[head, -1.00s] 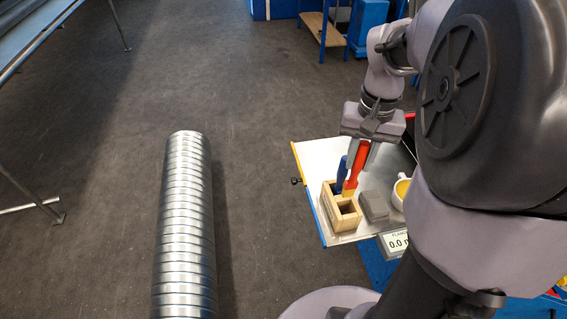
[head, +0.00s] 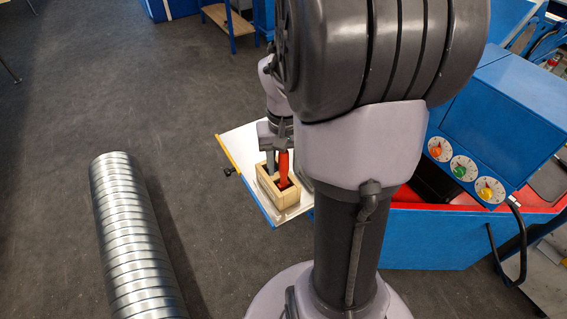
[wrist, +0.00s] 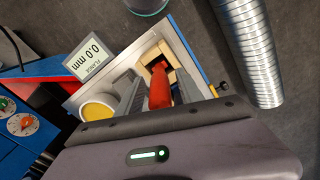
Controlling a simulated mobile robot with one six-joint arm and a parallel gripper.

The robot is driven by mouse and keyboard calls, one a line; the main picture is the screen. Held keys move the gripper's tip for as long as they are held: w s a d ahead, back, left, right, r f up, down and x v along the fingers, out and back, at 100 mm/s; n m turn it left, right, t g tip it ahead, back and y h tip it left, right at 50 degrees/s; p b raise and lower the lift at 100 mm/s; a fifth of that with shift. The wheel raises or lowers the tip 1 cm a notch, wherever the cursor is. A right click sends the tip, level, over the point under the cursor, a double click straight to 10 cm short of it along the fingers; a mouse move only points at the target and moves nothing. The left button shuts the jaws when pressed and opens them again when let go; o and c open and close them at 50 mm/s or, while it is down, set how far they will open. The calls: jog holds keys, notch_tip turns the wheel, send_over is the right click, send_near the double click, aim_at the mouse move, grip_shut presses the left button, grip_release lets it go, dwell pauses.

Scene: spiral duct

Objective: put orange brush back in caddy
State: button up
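The orange brush (head: 284,168), with a red-orange handle, stands in a compartment of the pale wooden caddy (head: 284,202). In the wrist view the handle (wrist: 160,88) lies between my fingers, its far end over the dark opening of the caddy (wrist: 184,58). My gripper (head: 277,160) is just above the caddy, one finger on each side of the handle. In the wrist view my gripper (wrist: 160,92) shows gaps beside the handle, so it looks open around it. The brush's lower end is hidden inside the caddy.
The caddy stands on a metal tray (head: 236,140) with a yellow-and-blue edge. A yellow-filled cup (wrist: 97,106) and a gauge reading 0.0 mm (wrist: 92,58) are close by. A spiral duct (head: 130,235) lies left on open floor. A blue cabinet with dials (head: 462,170) is right.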

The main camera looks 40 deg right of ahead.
jog(key=shift+r, duration=0.1)
notch_tip(320, 180, up, 12)
jog(key=p, duration=0.3)
jog(key=shift+r, duration=0.1)
jog(key=s+a+r+n+t+y, duration=0.1)
jog(key=s+a+r+t, duration=0.2)
jog(key=a, duration=0.9)
jog(key=s+a+r+n+t+y, duration=0.1)
jog(key=s+a+n+t, duration=0.15)
jog(key=s+a, duration=0.65)
jog(key=w+a+f+b, duration=0.1)
jog(key=w+f+b, duration=0.1)
jog(key=f+b, duration=0.9)
jog(key=w+a+f+b, duration=0.2)
jog(key=f+b, duration=1)
jog(key=shift+w+f+m, duration=0.35)
jog(key=shift+w, duration=0.05)
